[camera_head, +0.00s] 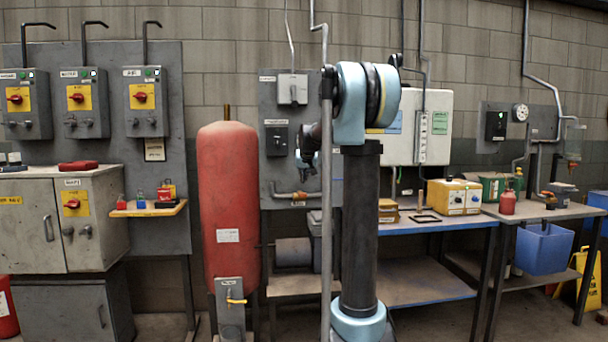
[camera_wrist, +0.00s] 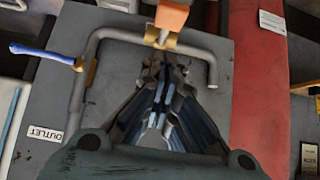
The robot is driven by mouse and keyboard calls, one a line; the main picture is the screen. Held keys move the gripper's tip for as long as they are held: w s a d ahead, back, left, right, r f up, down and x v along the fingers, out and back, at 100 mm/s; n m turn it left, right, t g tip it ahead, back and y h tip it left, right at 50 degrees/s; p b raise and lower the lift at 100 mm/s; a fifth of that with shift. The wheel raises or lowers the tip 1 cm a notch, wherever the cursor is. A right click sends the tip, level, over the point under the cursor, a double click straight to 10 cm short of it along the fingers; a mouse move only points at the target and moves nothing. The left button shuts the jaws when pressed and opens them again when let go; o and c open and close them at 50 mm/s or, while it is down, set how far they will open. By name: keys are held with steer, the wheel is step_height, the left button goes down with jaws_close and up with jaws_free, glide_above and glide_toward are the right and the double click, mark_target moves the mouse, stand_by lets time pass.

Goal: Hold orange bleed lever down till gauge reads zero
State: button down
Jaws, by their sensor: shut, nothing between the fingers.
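In the wrist view, the orange lever (camera_wrist: 172,14) shows at the top edge, partly cut off, above a small brass fitting (camera_wrist: 161,40) on a bent grey pipe (camera_wrist: 108,34). My gripper (camera_wrist: 165,68) is shut and empty, its tips just below the fitting in the picture. The tips appear apart from the lever; the depth between them is unclear. In the head view, my gripper (camera_head: 303,172) is in front of the middle grey panel (camera_head: 270,165), partly hidden by my arm. A round white gauge (camera_head: 520,112) shows on the right wall; its reading is too small to tell.
A blue-handled valve (camera_wrist: 42,53) and an OUTLET label (camera_wrist: 45,133) are left in the wrist view. A red tank (camera_head: 231,185) stands left of the panel. A blue bench (camera_head: 425,226) with a yellow box (camera_head: 454,197) is to the right.

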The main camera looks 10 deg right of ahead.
mark_target(303, 194)
steer(key=shift+w+f, duration=0.2)
steer(key=shift+f, duration=2.05)
